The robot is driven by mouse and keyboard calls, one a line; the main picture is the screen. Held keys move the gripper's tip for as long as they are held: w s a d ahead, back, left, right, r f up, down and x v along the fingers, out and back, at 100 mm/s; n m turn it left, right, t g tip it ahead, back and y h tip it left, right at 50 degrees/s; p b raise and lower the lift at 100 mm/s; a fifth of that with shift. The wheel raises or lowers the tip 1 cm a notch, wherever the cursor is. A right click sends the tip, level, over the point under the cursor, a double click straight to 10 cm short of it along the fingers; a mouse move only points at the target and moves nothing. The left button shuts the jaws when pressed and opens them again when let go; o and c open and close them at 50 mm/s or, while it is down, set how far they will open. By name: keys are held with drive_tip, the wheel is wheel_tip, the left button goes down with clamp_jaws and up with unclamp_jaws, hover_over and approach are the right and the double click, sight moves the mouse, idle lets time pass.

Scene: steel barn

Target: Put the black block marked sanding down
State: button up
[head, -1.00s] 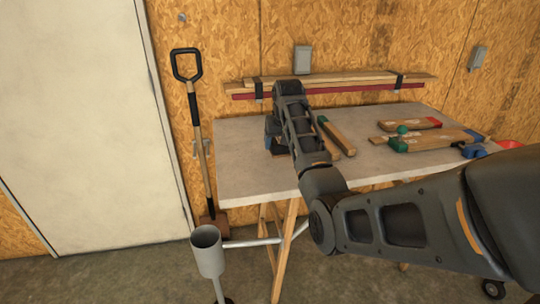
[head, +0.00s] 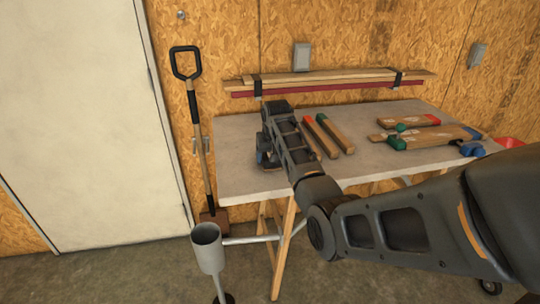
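My arm reaches over the grey tabletop (head: 235,150). My gripper (head: 266,161) points down at the left part of the table, low over the surface. My own wrist and forearm cover most of it, and its fingers cannot be made out. Dark and bluish shapes show at its left side, too small to tell apart. The black block marked sanding cannot be picked out; whether it is in the gripper or hidden behind the arm, I cannot tell.
More wooden pieces with coloured ends (head: 432,137) lie on the right. The table's left part is clear. A shovel (head: 197,140) and a grey cup-topped post (head: 207,247) stand beside the table.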

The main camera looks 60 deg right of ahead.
drive_tip(key=o, duration=0.5)
drive_tip(key=shift+c, duration=0.2)
drive_tip(key=v, duration=1.2)
